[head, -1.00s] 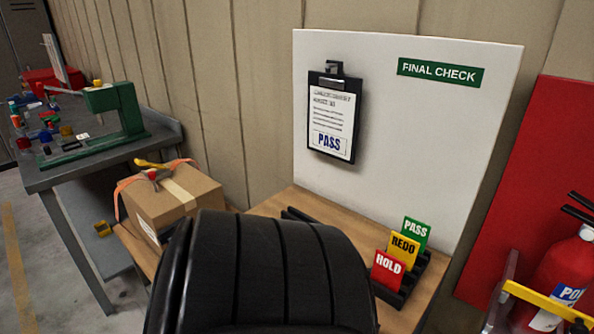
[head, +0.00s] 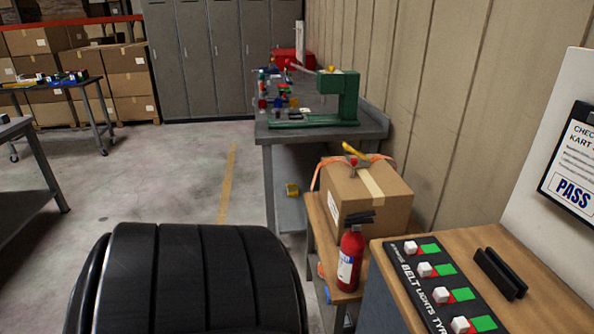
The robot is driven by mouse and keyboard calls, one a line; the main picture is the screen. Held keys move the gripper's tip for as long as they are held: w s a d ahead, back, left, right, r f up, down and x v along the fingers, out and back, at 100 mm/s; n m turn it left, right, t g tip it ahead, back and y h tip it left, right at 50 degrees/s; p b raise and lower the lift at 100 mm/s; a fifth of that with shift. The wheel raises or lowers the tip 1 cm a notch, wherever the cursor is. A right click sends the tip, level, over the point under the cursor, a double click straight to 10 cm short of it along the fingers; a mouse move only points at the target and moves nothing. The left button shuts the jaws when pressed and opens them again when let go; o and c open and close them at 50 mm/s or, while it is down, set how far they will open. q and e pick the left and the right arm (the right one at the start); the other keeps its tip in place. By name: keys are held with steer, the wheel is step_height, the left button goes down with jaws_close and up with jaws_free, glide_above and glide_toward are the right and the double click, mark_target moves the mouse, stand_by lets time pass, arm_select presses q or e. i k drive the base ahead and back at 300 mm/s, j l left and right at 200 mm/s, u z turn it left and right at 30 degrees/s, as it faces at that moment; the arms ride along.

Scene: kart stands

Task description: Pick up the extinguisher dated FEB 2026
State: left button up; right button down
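A small red fire extinguisher (head: 352,250) with a black handle and a pale label stands upright right of centre in the head view. It is on a low wooden stand (head: 316,228), in front of a cardboard box (head: 350,203). Its label is too small to read, so I cannot tell its date. Neither of my grippers is in view.
A board (head: 438,290) with white sliders lies on a wooden top (head: 525,295) to the right. A grey workbench (head: 310,133) holds a green machine (head: 347,98) behind the box. A large black ribbed shape hides the lower left. Open floor (head: 180,175) lies left.

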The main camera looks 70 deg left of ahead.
mark_target(353, 246)
steer(key=u, duration=1.65)
steer(key=i+j+u, duration=0.1)
